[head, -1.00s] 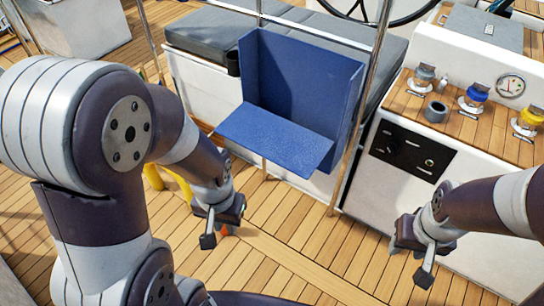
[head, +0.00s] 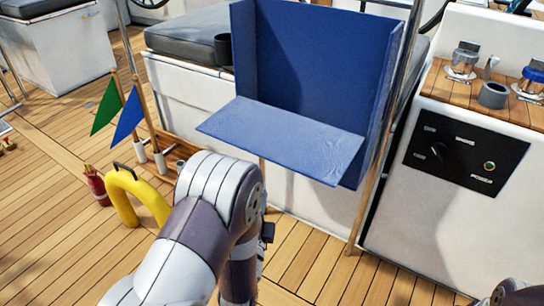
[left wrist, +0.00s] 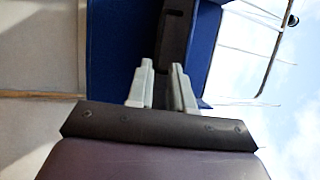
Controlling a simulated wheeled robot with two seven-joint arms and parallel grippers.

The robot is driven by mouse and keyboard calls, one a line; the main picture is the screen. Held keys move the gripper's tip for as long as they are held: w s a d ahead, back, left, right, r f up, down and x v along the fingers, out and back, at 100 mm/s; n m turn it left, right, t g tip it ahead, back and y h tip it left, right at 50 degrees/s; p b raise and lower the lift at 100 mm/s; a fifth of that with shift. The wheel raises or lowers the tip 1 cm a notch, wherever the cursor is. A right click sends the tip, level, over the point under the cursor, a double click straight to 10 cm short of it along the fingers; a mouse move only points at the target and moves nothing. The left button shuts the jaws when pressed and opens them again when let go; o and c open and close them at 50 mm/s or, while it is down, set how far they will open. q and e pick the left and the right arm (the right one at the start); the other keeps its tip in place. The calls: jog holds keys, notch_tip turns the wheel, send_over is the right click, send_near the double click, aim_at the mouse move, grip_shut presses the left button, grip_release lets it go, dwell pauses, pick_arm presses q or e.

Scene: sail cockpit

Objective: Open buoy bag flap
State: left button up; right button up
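The blue buoy bag (head: 312,62) hangs at the seat front as an open-fronted box. Its blue flap (head: 285,140) juts out toward me from the lower part of the bag, roughly level. In the head view my left arm reaches up below the flap, and its own links hide the fingers. In the left wrist view my left gripper (left wrist: 162,70) shows two grey fingers apart with a gap between them. The blue bag (left wrist: 112,45) is beyond them, with a dark slotted piece in front; contact is unclear. Only a piece of my right arm shows at the bottom right.
A metal post (head: 385,130) stands along the bag's right side. A white console (head: 410,215) with a black switch panel (head: 465,150) is to the right. Wooden deck is clear in front.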

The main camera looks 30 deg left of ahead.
aim_at(278, 140)
pick_arm(q)
jog(key=x, duration=1.1)
jog(key=shift+w+a, duration=0.1)
jog(key=shift+w, duration=0.15)
grip_shut()
